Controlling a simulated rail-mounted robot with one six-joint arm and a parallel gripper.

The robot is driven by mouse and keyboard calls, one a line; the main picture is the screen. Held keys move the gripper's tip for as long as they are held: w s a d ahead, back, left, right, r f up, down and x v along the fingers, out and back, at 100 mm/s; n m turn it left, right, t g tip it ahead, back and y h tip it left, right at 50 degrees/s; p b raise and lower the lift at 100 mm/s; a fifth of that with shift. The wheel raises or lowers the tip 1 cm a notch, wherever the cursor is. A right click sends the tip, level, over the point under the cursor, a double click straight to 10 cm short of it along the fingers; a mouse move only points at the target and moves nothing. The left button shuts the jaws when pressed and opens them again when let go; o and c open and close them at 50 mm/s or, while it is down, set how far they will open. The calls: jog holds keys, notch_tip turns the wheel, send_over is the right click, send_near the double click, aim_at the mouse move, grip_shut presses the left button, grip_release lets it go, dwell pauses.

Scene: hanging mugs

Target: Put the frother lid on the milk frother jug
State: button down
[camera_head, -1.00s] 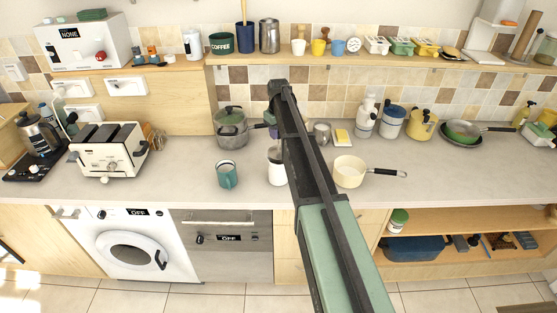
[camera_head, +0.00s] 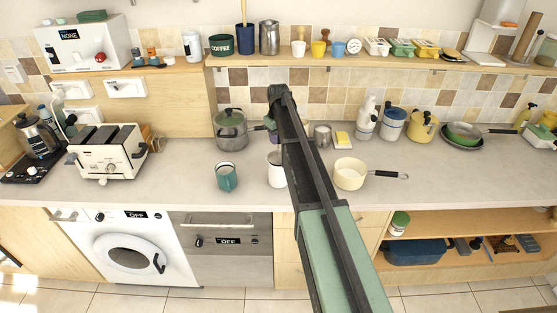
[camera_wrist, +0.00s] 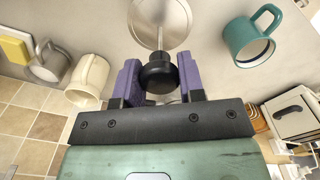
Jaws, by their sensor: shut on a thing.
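The frother lid (camera_wrist: 160,76) has a black knob, a thin rod and a pale round disc. In the wrist view my gripper (camera_wrist: 158,84) has its purple fingers on either side of the knob and is shut on it. A white vessel (camera_head: 275,173), which looks like the milk frother jug, stands on the counter in the head view, partly hidden by my arm. The gripper is above and behind it, also mostly hidden there. The disc covers much of the wrist view's top middle, so I cannot tell whether lid and jug touch.
A teal mug (camera_head: 227,176) stands left of the white vessel and a cream saucepan (camera_head: 350,174) to the right. A cream cup (camera_wrist: 88,82) shows in the wrist view. The front counter has free room.

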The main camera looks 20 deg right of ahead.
jog(key=shift+f+b, duration=0.9)
dwell(0.8)
jog(key=shift+c, duration=1.6)
grip_release()
notch_tip(320, 180, up, 11)
jog(key=p, duration=1.1)
jog(key=shift+r, duration=0.1)
jog(key=shift+f, duration=0.2)
